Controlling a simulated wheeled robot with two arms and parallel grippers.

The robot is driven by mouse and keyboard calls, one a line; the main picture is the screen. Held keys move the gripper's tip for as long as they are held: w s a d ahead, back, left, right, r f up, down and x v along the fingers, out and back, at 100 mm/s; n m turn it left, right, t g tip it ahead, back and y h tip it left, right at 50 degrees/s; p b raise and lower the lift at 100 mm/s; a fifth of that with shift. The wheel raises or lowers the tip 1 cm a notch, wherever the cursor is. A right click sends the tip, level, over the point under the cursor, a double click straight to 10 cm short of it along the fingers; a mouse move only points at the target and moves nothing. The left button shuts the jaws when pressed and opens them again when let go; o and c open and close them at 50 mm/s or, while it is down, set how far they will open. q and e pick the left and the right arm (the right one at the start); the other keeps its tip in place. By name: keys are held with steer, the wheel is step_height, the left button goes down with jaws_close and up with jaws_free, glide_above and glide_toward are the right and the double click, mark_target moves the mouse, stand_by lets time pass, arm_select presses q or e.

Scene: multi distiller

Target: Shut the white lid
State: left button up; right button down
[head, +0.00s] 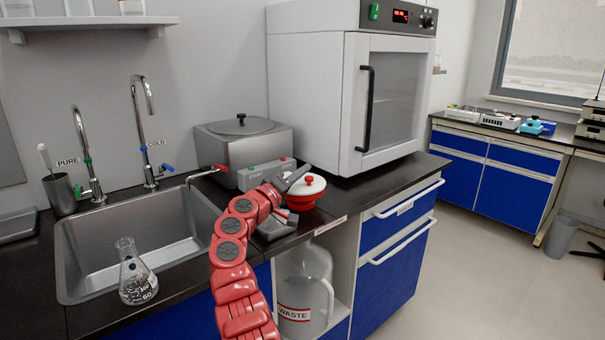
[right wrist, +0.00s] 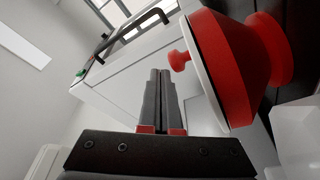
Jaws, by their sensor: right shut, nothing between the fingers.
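A red round vessel (head: 301,203) with a pale rim and a red knob on top stands at the front edge of the black counter. In the right wrist view the vessel (right wrist: 232,65) is close on the right, tilted by the camera angle. A white lid edge (right wrist: 206,75) shows as a thin band, with the red knob pointing left; it looks seated on the vessel. My right gripper (head: 303,172) is shut and empty, right beside the vessel on its left. Its fingertips (right wrist: 160,73) are close to the knob but apart from it. My left gripper is out of view.
A steel distiller (head: 243,155) with a grey lid stands behind my right arm. A white oven (head: 315,95) is behind the vessel. A waste jug (head: 303,280) sits below the counter. A sink (head: 135,240) and a flask (head: 136,275) are at left.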

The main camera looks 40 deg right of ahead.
mark_target(302, 187)
step_height(302, 187, up, 4)
steer(key=shift+f+p, duration=0.15)
steer(key=shift+p, duration=0.4)
steer(key=s+a+p, duration=0.1)
steer(key=s+a, duration=0.3)
steer(key=s, duration=0.2)
steer(key=s+a+r+p, duration=0.1)
steer(key=s+a, duration=0.3)
steer(key=s, duration=0.3)
steer(key=shift+s+a+r, duration=0.15)
steer(key=shift+s+a, duration=0.1)
steer(key=shift+a, duration=0.05)
